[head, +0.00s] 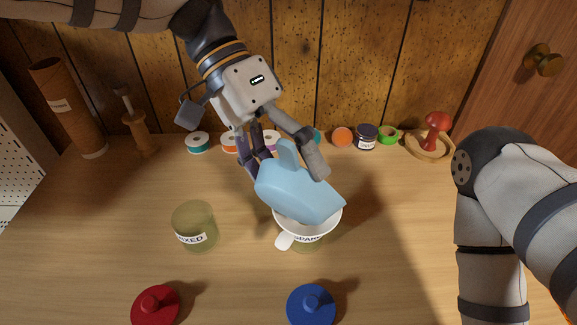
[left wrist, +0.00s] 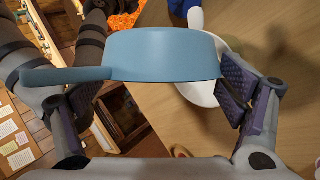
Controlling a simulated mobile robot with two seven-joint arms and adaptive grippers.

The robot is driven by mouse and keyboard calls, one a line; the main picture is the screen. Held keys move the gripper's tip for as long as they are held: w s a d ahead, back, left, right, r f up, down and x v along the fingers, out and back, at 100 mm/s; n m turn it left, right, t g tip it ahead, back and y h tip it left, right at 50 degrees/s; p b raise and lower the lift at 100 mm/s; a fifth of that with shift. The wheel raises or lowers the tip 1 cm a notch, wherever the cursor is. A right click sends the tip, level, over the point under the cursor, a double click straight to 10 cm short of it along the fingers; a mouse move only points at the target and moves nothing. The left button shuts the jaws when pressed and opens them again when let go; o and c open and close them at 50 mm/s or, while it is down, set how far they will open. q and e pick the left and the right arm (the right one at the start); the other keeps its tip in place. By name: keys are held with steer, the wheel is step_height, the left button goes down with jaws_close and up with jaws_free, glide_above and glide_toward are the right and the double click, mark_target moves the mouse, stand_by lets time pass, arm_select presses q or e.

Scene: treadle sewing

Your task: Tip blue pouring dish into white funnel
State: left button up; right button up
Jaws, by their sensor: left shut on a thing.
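The light blue pouring dish (head: 297,194) is held tilted by my left gripper (head: 287,160), with its low end over the white funnel (head: 325,222). The funnel sits on a jar labelled "SPAN…" (head: 308,240), the label partly hidden. In the left wrist view the dish (left wrist: 165,55) lies between the two fingers (left wrist: 165,92), and the funnel (left wrist: 200,92) shows behind it. The inside of the dish is hidden in both views. My right arm is at the right of the head view, and its gripper is out of the picture.
A greenish jar labelled "…XED" (head: 195,225) stands left of the funnel. A red lid (head: 155,305) and a blue lid (head: 311,304) lie at the front. Spools and small pots line the back, with a red mushroom (head: 437,128) on a wooden dish. The table right of the funnel is clear.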

arm_select(q)
steer(key=shift+w+d+n+g+b, duration=0.15)
steer(key=shift+w+n+g+b, duration=0.15)
steer(key=shift+g+b, duration=0.25)
arm_select(e)
steer(key=shift+s+f, duration=0.5)
stand_by(2.2)
arm_select(q)
steer(key=shift+w+d+f+n+g+y+b, duration=0.15)
steer(key=shift+w+d+n+g+y+b, duration=0.15)
steer(key=shift+w+g+y+b, duration=0.25)
arm_select(e)
steer(key=shift+s+f+g, duration=0.5)
steer(key=shift+s+f, duration=0.25)
steer(key=shift+f, duration=0.1)
stand_by(3.4)
